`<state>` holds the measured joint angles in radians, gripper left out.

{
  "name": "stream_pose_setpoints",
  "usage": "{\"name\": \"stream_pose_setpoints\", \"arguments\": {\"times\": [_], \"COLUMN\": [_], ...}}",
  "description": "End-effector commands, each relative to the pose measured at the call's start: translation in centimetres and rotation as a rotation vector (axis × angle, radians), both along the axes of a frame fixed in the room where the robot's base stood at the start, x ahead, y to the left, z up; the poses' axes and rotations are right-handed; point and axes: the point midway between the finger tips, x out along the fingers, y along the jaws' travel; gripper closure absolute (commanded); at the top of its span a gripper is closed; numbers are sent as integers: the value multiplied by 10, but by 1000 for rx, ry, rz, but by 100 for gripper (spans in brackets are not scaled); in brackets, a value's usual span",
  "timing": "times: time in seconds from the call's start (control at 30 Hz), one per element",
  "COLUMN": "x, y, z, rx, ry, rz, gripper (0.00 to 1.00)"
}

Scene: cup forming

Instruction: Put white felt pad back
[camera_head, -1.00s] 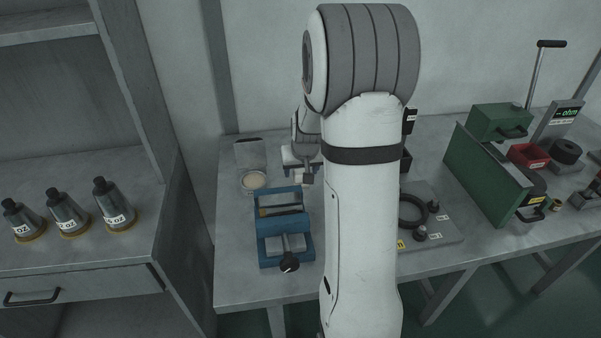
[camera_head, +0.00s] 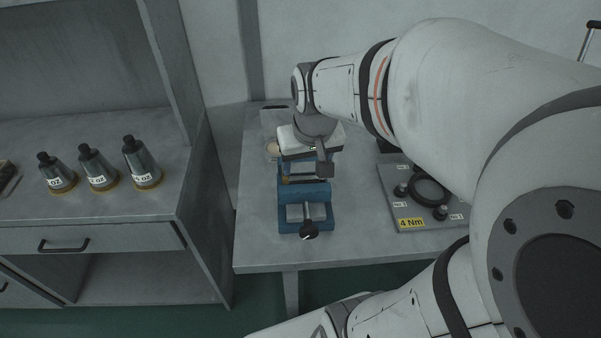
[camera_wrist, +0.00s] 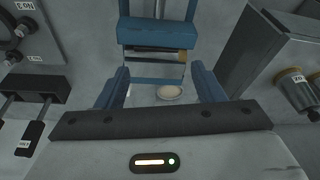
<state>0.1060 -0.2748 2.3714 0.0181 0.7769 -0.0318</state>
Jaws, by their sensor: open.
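A pale round disc, which looks like the white felt pad (camera_wrist: 169,92), lies flat between my fingers in the wrist view, below them and apart from them. In the head view only a sliver of the pad (camera_head: 272,148) shows left of my gripper, which hides the rest. My gripper (camera_wrist: 161,84) is open and empty, with its two blue-grey fingers spread. In the head view my gripper (camera_head: 325,165) hangs over the back end of the blue vise fixture (camera_head: 318,218). The fixture also shows in the wrist view (camera_wrist: 157,70).
A base plate (camera_head: 399,211) with a black ring (camera_head: 430,190) stands to the right on the table. Three grey conical bottles (camera_head: 141,163) stand on the cabinet at left. The table front (camera_head: 262,245) left of the fixture is clear.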

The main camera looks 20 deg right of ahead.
Motion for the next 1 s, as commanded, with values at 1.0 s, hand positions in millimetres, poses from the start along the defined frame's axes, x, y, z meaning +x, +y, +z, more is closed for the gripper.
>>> {"name": "stream_pose_setpoints", "arguments": {"times": [1.0], "x": [-76], "y": [31], "z": [35], "rx": [-9], "ry": [47], "rz": [88], "gripper": [38]}}
